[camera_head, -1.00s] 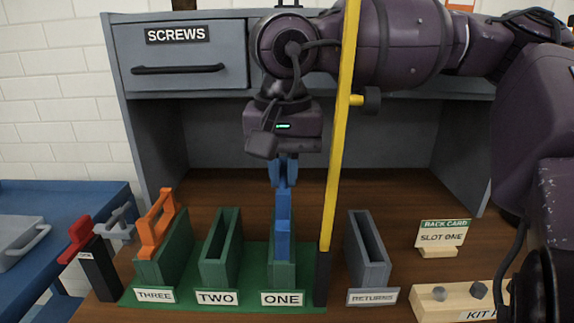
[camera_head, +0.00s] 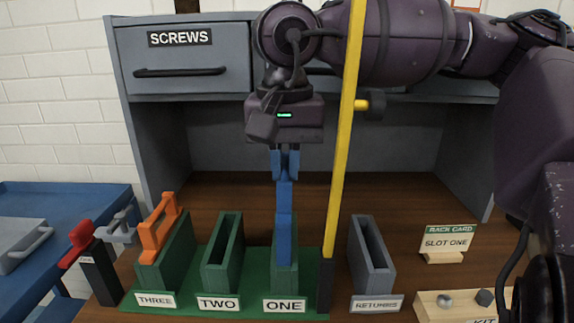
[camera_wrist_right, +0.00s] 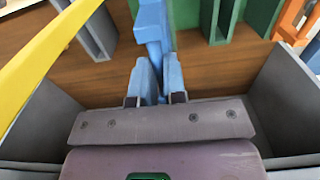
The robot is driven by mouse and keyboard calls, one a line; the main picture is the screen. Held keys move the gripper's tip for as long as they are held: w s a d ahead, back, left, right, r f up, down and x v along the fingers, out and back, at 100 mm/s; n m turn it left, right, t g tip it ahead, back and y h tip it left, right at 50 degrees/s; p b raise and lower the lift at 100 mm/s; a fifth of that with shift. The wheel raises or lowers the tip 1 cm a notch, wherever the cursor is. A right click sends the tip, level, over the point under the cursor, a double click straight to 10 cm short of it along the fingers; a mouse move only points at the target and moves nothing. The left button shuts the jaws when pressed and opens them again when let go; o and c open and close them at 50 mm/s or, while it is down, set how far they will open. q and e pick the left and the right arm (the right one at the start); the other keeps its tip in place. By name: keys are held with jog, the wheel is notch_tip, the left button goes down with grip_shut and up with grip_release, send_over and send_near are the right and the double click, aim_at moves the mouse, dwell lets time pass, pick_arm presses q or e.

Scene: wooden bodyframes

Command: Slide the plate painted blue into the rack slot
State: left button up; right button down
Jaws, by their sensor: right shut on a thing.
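The blue plate (camera_head: 284,222) hangs upright, edge-on to the head camera, at slot ONE (camera_head: 284,280) of the green rack (camera_head: 246,288). Its lower end meets the top of the slot's front wall in the picture. How deep it sits in the slot I cannot tell. My right gripper (camera_head: 286,172) is above the slot, shut on the plate's top part. The right wrist view shows its two fingers (camera_wrist_right: 157,80) around the blue plate (camera_wrist_right: 152,30). My left gripper is not in view.
A yellow post (camera_head: 343,130) stands just right of slot ONE, close to my right arm. Slot TWO (camera_head: 221,255) is empty; slot THREE holds an orange piece (camera_head: 160,230). A grey RETURNS holder (camera_head: 371,260) and a card reading SLOT ONE (camera_head: 446,242) stand to the right.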

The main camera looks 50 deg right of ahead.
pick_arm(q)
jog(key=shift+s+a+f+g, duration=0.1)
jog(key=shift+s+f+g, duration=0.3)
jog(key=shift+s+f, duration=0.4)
pick_arm(e)
jog(key=shift+w+f, duration=0.15)
jog(key=shift+w, duration=0.1)
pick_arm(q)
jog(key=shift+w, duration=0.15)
pick_arm(e)
jog(key=shift+s, duration=0.1)
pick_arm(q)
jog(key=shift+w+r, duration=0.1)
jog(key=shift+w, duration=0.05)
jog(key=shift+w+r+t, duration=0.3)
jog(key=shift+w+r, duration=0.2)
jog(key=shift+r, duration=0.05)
pick_arm(e)
jog(key=shift+r, duration=0.25)
